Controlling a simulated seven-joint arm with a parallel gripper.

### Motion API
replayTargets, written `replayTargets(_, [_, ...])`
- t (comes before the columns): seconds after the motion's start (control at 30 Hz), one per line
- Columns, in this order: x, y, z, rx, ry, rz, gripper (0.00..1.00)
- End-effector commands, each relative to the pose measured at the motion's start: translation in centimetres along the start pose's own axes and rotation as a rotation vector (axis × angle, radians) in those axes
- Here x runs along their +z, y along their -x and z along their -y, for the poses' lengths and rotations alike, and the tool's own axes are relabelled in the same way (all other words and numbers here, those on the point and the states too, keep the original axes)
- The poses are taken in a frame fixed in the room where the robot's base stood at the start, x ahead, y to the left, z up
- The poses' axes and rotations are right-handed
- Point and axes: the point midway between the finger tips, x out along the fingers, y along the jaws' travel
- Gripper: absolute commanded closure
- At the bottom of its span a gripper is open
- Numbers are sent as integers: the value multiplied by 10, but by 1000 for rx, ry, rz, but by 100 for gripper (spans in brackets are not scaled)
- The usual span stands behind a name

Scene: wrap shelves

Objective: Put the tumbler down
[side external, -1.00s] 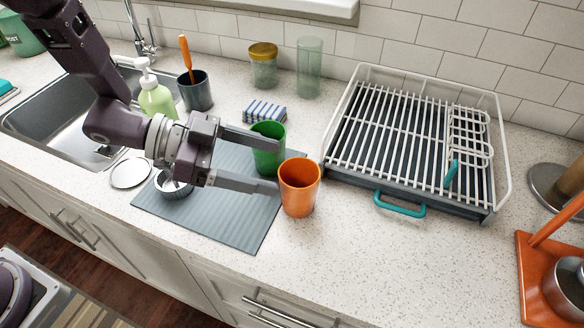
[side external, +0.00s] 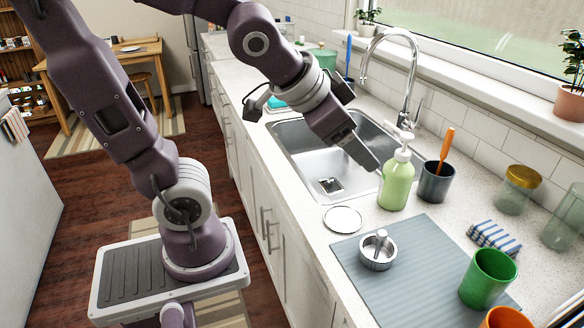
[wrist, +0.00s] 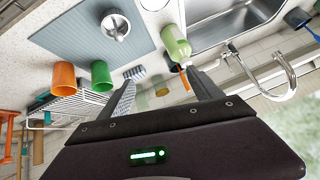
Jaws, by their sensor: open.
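A green tumbler (side external: 488,280) stands upright on the right end of the grey ribbed mat (side external: 405,280). An orange tumbler (side external: 506,319) is beside it, cut off by the bottom edge of the side view. Both show in the wrist view, the green one (wrist: 102,76) next to the orange one (wrist: 64,77). My gripper (side external: 372,162) is above the sink side of the counter, close to the green soap bottle (side external: 396,182) and well away from both tumblers. In the wrist view its fingers (wrist: 163,88) are spread apart with nothing held between them.
The soap bottle, a dark cup (side external: 436,182) with an orange-handled tool, and the faucet (side external: 408,75) stand near my gripper. A metal strainer (side external: 378,252) is on the mat. The wrist view shows a dish rack (wrist: 75,105).

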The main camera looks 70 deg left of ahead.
Motion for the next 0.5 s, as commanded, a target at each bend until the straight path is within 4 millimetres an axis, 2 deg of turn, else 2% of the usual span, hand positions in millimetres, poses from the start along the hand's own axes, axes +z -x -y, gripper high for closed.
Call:
replayTargets(0.03, [24, 25, -3, 5, 62, 52, 26])
replayTargets(0.1, [58, 52, -16, 40, 128, 140, 26])
replayTargets(0.17, [78, 67, -26, 70, 160, 189, 26])
replayTargets(0.2, [87, 74, -32, 86, 172, 212, 20])
replayTargets(0.27, [94, 79, -36, 100, 181, 233, 12])
replayTargets(0.5, [96, 80, -38, 104, 183, 241, 12])
